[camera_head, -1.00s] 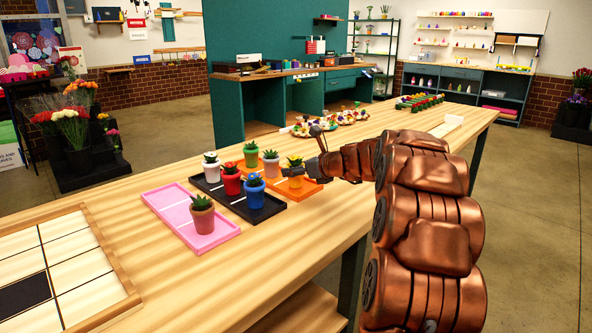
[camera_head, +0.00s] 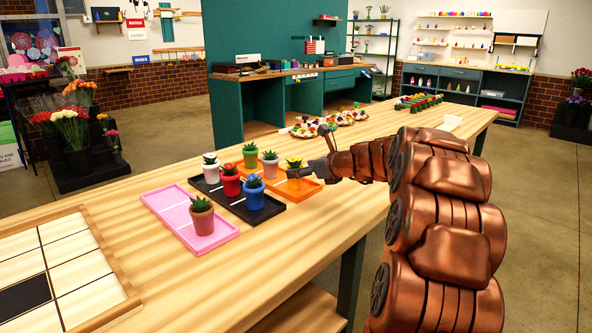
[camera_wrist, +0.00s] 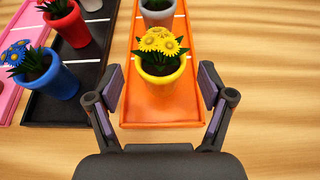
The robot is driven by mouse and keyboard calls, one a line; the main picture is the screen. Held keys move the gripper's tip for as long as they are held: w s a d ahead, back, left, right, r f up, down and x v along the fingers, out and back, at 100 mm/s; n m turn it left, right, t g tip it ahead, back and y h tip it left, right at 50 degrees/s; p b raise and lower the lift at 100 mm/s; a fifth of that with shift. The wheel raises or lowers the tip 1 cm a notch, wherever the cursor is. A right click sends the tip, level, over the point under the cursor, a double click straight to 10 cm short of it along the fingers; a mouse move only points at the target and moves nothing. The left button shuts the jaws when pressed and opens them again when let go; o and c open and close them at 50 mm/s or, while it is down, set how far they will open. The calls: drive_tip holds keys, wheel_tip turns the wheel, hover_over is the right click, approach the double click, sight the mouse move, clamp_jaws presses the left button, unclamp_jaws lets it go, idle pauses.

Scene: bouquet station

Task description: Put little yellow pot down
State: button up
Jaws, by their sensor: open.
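The little yellow pot (camera_wrist: 160,80) with yellow flowers stands upright on the front part of the orange tray (camera_wrist: 150,115). It also shows in the head view (camera_head: 294,178), near the tip of my arm. My gripper (camera_wrist: 160,88) is open in the wrist view. Its two fingers stand apart to the left and right of the pot's near side, with a visible gap on each side. In the head view my gripper (camera_head: 316,167) is small and partly merges with the tray and pot.
A grey pot (camera_wrist: 157,14) stands farther back on the orange tray. The black tray (camera_head: 268,209), left of it, holds white, red and blue pots. The pink tray (camera_head: 168,206) carries a terracotta pot (camera_head: 202,216). Bare wood lies right of the orange tray.

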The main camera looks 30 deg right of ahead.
drive_tip(key=p+v, duration=0.1)
drive_tip(key=v, duration=0.7)
drive_tip(key=shift+s, duration=0.35)
drive_tip(key=shift+r, duration=0.1)
